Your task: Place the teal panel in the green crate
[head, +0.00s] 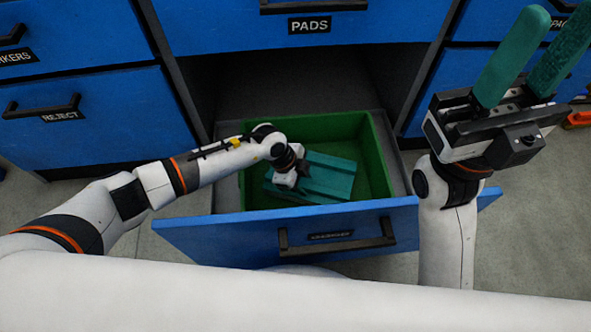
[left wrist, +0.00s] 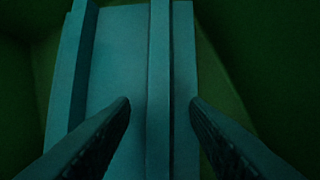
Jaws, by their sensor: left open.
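The teal panel (head: 330,172) lies flat inside the green crate (head: 378,150), which sits in an open drawer. My left gripper (head: 284,182) reaches down into the crate over the panel's left part. In the left wrist view, its open fingers (left wrist: 160,103) point at the panel (left wrist: 118,60), one on each side of a raised lengthwise rib. A gap shows beside the left finger; whether either finger touches the panel I cannot tell. My right gripper (head: 553,28) is raised at the upper right, its teal fingers apart with nothing between them.
The blue drawer front (head: 210,235) with a dark handle (head: 336,236) stands pulled out toward me. Blue cabinet fronts labelled PADS (head: 310,25) and REJECT (head: 60,117) are closed around it. An orange object (head: 578,119) lies at the far right.

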